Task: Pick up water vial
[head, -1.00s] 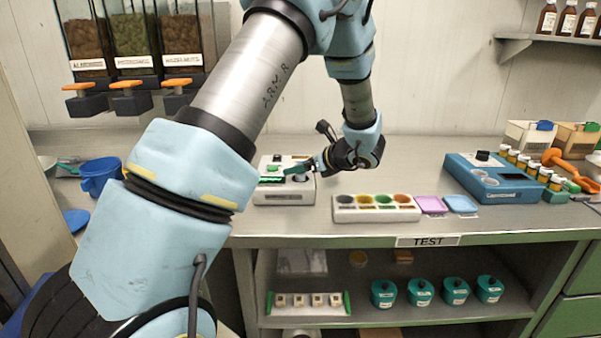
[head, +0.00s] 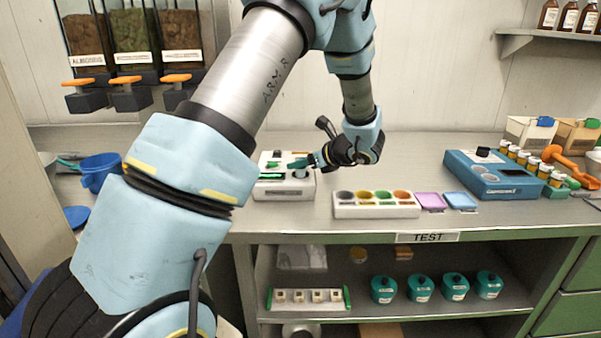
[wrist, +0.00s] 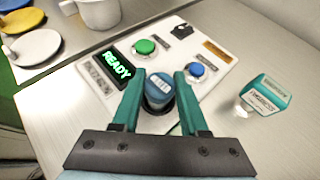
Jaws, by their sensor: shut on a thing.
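My gripper (head: 298,166) is at the white device (head: 285,188) on the counter, in the head view. In the wrist view its two teal fingers (wrist: 160,80) are shut on a small round vial (wrist: 159,88) with a blue top and a pale label. The label is too small to read. The vial is upright at the front of the device, at its dark round well; I cannot tell whether it is seated or lifted slightly. The device's screen (wrist: 117,69) glows green and reads READY.
A green button (wrist: 145,47) and a blue button (wrist: 196,69) flank the vial. A teal labelled container (wrist: 265,93) stands right of the device. A tray of coloured wells (head: 376,212) and a blue machine (head: 490,180) lie further right. A blue cup (head: 99,175) is at left.

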